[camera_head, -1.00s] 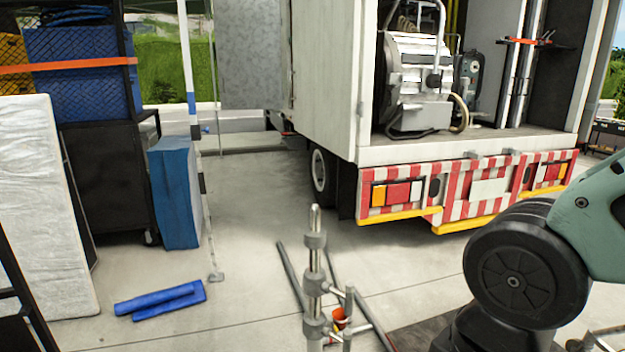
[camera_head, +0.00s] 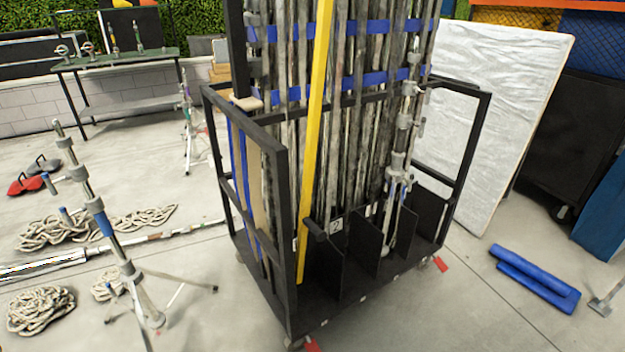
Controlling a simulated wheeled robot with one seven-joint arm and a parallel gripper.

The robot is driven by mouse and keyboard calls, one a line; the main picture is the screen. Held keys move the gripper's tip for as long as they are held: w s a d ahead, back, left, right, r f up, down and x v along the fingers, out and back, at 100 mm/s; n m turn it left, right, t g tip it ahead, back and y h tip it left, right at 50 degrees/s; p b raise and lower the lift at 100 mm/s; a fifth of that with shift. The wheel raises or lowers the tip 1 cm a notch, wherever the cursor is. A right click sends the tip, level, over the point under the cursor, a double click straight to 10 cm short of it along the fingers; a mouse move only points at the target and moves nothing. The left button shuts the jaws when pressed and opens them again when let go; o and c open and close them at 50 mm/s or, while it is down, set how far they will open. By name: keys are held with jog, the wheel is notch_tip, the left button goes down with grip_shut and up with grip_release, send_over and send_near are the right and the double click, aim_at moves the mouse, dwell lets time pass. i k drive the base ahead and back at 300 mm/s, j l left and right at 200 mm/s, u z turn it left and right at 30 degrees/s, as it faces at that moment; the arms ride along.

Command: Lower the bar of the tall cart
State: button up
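The tall cart (camera_head: 285,225) stands in the middle of the view, a black frame on castors with dividers in its base. It holds several upright metal poles (camera_head: 345,140) and light stands, tied with blue straps (camera_head: 290,95). A long yellow bar (camera_head: 316,120) stands steeply along the cart's front left, its lower end by the base and its upper end beyond the top of the picture. The cart's top is cut off. My gripper is not in view, and no part of my arm shows now.
Left of the cart stand a metal stand (camera_head: 105,225), coiled ropes (camera_head: 45,308) and a long pole on the ground. A green table (camera_head: 115,62) is behind. A white panel (camera_head: 495,105) and blue rolls (camera_head: 535,278) are at right. Bare concrete lies at front right.

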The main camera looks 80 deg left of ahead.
aim_at(326, 9)
jog(key=u, duration=2.45)
jog(key=i+j+u, duration=0.25)
jog(key=i+j, duration=0.2)
jog(key=j, duration=0.1)
